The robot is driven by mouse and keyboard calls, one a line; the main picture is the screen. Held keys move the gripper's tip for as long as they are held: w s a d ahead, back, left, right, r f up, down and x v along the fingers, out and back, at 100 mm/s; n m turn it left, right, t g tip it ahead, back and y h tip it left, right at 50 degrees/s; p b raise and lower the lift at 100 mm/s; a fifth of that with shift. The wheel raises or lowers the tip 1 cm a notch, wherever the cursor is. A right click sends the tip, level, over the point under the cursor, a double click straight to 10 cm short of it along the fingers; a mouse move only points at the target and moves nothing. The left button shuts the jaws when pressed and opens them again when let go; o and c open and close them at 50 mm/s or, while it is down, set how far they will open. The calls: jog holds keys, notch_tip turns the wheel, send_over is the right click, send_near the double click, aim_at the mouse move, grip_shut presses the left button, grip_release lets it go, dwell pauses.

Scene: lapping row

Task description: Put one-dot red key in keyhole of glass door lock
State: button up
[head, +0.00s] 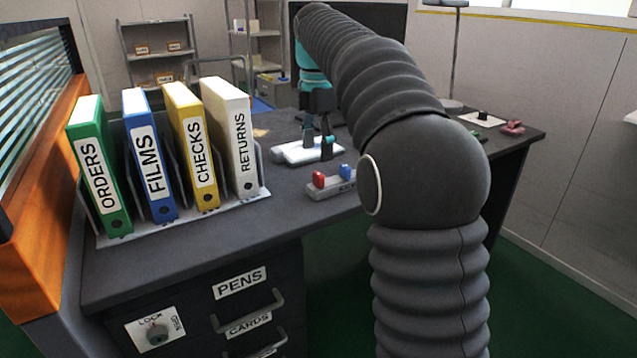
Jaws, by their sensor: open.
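A small red upright item (319,179), which looks like a key head, stands in a grey holder (325,192) on the dark desk. Its dots are too small to read. My gripper (318,154) is open, pointing down over a white flat object (298,151) behind the holder. Its fingers seem to be around or beside a dark upright part there; I cannot tell whether they touch it. My arm hides the right end of the holder and the desk beyond. I cannot make out a glass door or its keyhole.
A blue upright item (345,171) shares the holder. Several binders stand in a rack on the left of the desk (190,247). A white plate with a black knob (483,118) and a reddish object (512,128) lie at the far right. A drawer lock (157,333) is at lower left.

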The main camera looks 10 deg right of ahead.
aim_at(318, 173)
jog(key=shift+d+f+b, duration=0.15)
jog(key=shift+f+b, duration=0.5)
jog(key=shift+f, duration=2.75)
jog(key=c, duration=1)
